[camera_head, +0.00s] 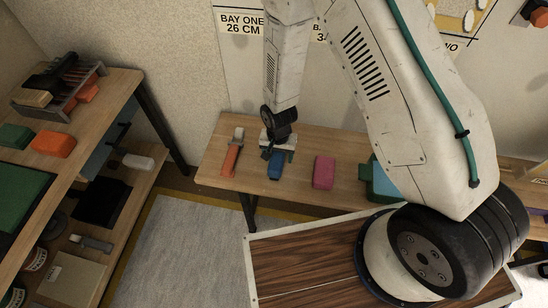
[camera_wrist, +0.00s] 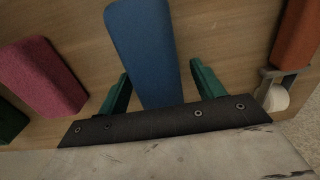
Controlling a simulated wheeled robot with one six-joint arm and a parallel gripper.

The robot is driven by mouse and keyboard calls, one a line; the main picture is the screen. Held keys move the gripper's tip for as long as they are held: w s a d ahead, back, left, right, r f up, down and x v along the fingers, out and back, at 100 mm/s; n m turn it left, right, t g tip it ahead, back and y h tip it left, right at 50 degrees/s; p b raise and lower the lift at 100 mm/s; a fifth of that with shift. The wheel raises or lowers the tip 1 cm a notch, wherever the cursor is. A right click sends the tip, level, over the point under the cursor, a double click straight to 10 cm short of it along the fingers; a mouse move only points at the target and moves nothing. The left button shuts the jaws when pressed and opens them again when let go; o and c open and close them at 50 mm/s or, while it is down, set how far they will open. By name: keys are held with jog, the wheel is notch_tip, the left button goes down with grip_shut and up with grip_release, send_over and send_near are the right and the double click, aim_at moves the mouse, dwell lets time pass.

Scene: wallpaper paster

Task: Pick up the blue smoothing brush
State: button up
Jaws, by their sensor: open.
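The blue smoothing brush (camera_head: 276,165) lies on the wooden bench against the back wall, showing as a blue block. In the wrist view the blue brush (camera_wrist: 146,45) lies lengthwise between the two green fingers of my gripper (camera_wrist: 158,88). In the head view my gripper (camera_head: 278,152) is right over the brush and hides part of it. The fingers are open, one on each side of the brush, with a visible gap on both sides. How far the fingertips are above the bench is hard to tell.
A pink block (camera_head: 323,172) lies right of the brush, and an orange-handled tool with a pale roller (camera_head: 231,158) lies left of it. A teal box (camera_head: 381,183) stands farther right. A shelf unit (camera_head: 150,88) with tools is at the left.

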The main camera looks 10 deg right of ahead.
jog(key=c, duration=1.2)
jog(key=shift+c, duration=0.2)
